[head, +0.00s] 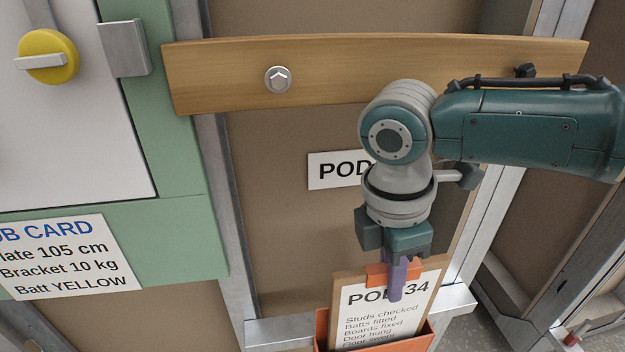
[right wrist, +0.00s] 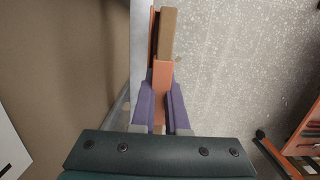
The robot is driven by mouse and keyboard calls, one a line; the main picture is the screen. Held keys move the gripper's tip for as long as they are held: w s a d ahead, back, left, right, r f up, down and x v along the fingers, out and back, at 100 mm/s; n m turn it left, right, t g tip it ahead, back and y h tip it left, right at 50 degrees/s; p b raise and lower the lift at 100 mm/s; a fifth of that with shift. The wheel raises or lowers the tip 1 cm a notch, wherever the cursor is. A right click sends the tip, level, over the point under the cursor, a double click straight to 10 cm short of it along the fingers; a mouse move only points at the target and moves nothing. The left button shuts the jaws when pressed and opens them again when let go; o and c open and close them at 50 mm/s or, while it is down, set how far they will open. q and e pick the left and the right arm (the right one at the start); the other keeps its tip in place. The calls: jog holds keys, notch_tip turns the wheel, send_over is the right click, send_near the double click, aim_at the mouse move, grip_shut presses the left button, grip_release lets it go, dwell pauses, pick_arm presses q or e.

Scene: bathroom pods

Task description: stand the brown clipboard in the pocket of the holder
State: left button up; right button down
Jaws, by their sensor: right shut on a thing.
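The brown clipboard (head: 338,288) carries a white sheet headed "POD 34" and has an orange clip at its top. Its lower end is inside the orange holder (head: 321,328), whose rim shows at the bottom of the head view; the clipboard's bottom edge is hidden. The board looks roughly upright. My right gripper (head: 397,280) is above the holder with its purple fingers shut on the clipboard's top at the clip. In the right wrist view the fingers (right wrist: 161,108) close on the orange clip, with the brown board edge (right wrist: 168,35) beyond. My left gripper is not in view.
A wooden rail (head: 340,70) with bolts crosses the wall above, behind my right arm. A "POD" label (head: 335,171) is partly hidden by my wrist. A green panel (head: 170,230) with a job card (head: 60,257) stands at left. Metal studs flank the holder.

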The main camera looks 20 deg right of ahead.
jog(key=c, duration=0.8)
grip_release()
jog(key=shift+c, duration=0.2)
